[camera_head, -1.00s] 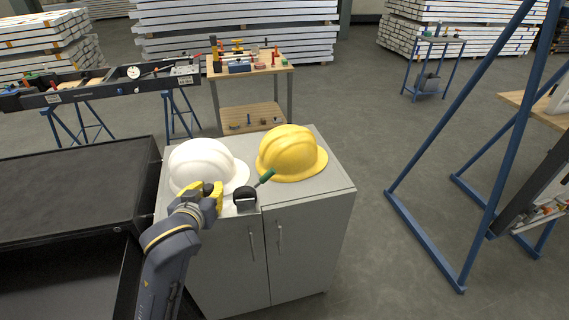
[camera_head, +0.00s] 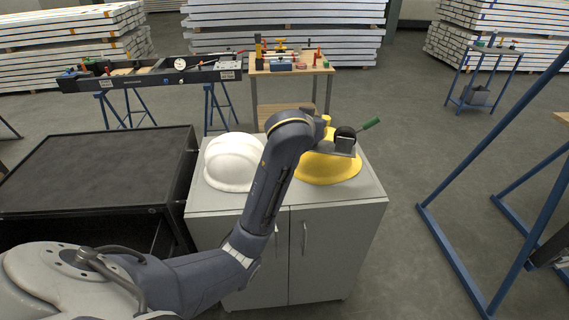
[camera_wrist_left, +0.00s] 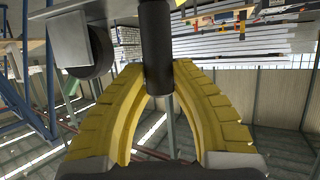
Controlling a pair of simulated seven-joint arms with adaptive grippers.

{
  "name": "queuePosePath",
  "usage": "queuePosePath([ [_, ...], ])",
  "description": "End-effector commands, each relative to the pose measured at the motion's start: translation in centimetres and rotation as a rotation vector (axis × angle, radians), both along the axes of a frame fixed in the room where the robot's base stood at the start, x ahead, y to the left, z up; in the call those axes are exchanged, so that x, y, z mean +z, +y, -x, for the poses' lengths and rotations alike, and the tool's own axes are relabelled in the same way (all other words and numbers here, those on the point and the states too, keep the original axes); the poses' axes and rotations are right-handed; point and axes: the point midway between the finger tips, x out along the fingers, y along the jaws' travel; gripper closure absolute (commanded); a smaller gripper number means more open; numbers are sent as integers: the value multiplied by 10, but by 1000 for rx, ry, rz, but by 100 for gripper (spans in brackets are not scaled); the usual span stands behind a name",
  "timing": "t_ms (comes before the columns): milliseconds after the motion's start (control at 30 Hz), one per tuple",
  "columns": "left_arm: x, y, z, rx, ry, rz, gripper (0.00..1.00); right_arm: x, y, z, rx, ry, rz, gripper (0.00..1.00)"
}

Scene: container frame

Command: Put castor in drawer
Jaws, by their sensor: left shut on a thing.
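The castor (camera_head: 345,141) has a black wheel in a grey metal bracket, with a green lever sticking out to the right. My left gripper (camera_head: 322,134) is shut on it, above the yellow hard hat. In the left wrist view the yellow fingers (camera_wrist_left: 157,80) close around the castor's dark stem (camera_wrist_left: 157,45). The wheel (camera_wrist_left: 90,55) hangs to the left there. The black cabinet (camera_head: 95,165) stands at the left. A dark open space shows under its top, partly hidden by my arm. My right gripper is out of view.
A grey cupboard (camera_head: 345,215) carries a white hard hat (camera_head: 233,160) and the yellow hard hat (camera_head: 325,170). A workbench (camera_head: 290,68) with tools stands behind. A blue frame (camera_head: 500,220) stands at the right, with clear floor before it.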

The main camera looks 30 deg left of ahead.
Motion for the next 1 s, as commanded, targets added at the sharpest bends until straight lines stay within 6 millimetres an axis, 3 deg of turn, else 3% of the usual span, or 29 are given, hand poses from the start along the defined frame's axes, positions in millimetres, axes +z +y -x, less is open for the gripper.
queuePosePath([
  [33, 16, 14, -17, 25, -7, 2, 100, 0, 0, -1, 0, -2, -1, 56],
  [200, 52, 69, -72, 114, -3, 10, 100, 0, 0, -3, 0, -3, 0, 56],
  [400, 72, 135, -123, 206, -3, 23, 100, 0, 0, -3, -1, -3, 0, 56],
  [700, 59, 201, -165, 280, -8, 28, 100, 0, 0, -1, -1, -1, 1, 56],
  [1000, 30, 217, -177, 287, -13, 28, 100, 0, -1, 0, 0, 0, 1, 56],
])
